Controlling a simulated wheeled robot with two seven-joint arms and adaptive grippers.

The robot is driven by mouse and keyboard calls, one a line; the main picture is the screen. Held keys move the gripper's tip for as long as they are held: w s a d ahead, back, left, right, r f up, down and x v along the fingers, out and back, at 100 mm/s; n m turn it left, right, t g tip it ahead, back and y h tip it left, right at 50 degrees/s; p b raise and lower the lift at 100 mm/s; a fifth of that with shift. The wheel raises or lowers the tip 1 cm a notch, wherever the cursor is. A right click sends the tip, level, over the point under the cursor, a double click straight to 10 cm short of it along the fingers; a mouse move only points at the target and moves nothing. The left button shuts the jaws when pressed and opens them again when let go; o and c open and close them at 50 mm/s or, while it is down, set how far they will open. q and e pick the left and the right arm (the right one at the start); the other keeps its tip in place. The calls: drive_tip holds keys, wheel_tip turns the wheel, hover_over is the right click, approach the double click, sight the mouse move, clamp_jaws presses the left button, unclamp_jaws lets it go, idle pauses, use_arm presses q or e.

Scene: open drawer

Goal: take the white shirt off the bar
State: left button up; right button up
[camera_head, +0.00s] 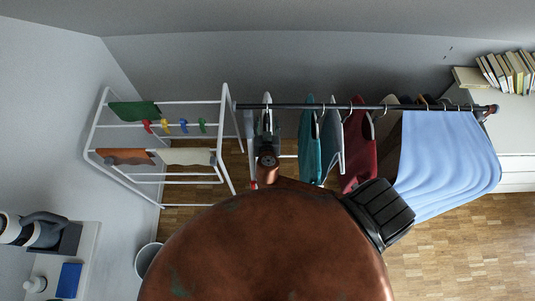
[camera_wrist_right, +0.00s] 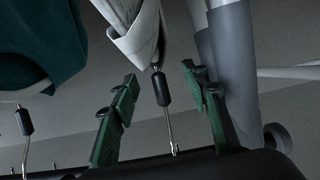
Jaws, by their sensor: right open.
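The white shirt (camera_wrist_right: 133,30) hangs from the bar (camera_wrist_right: 235,166) in the right wrist view, which shows the scene upside down. Its hanger has a black neck and a thin metal hook (camera_wrist_right: 170,132) that reaches the bar. My right gripper (camera_wrist_right: 159,75) is open, with one green finger on each side of the hanger neck and a gap on both sides. In the head view the shirt shows as a narrow pale strip (camera_head: 267,99) at the left end of the bar (camera_head: 295,106), mostly hidden by my right gripper (camera_head: 266,130). My left gripper is not in view.
A teal garment (camera_head: 310,145) hangs right beside the shirt, then a grey one (camera_head: 332,135), a red one (camera_head: 358,150) and a blue cloth (camera_head: 445,160). A white drying rack (camera_head: 228,130) stands close on the left. My own arm covers the lower middle.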

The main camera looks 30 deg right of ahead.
drive_tip(key=shift+w+d+f, duration=0.35)
drive_tip(key=shift+w, duration=0.1)
clamp_jaws()
drive_tip(key=shift+r, duration=0.1)
idle(0.6)
